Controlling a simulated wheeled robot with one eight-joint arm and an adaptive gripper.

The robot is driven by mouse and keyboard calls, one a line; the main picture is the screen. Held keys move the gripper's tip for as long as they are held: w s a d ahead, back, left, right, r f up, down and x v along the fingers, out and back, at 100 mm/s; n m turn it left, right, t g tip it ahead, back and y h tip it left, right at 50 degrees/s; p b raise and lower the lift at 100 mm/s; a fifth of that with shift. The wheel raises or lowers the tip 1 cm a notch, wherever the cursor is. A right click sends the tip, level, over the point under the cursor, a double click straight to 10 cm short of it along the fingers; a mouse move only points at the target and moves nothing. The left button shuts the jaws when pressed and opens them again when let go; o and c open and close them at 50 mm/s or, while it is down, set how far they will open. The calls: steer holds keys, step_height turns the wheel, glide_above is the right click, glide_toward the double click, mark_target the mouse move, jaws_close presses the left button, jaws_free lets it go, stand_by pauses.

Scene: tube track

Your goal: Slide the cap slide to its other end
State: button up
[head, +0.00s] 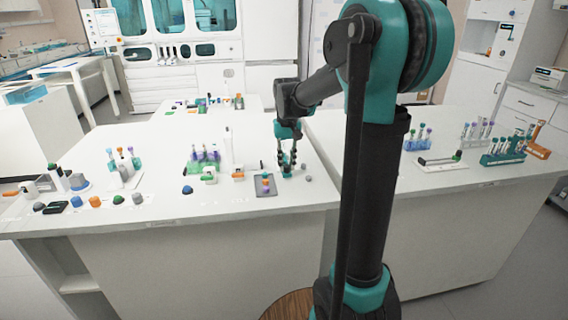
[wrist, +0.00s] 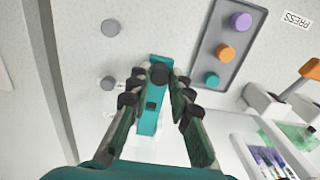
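A narrow teal bar with a black round knob at its far end and a small black block lower down, seemingly the cap slide (wrist: 149,122), lies below my gripper in the wrist view. It shows small and partly hidden in the head view (head: 287,172). My gripper (wrist: 158,104) is open, with one black-and-teal finger on each side of the bar. Gaps show between the fingers and the bar; I cannot tell if either touches it. In the head view my gripper (head: 287,160) points down close over the table.
A grey panel (wrist: 218,62) with purple, orange and teal buttons lies right of the bar in the wrist view. Two grey round knobs (wrist: 110,27) are to its left. Tube racks (head: 205,157) stand left of my gripper. A white board with a dark rail (head: 440,161) is at right.

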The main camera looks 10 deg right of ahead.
jaws_close()
steer(key=shift+w, duration=2.7)
steer(key=shift+o, duration=1.8)
jaws_free()
steer(key=shift+w, duration=0.1)
steer(key=shift+o, duration=0.8)
steer(key=shift+r, duration=0.15)
steer(key=shift+r, duration=2.4)
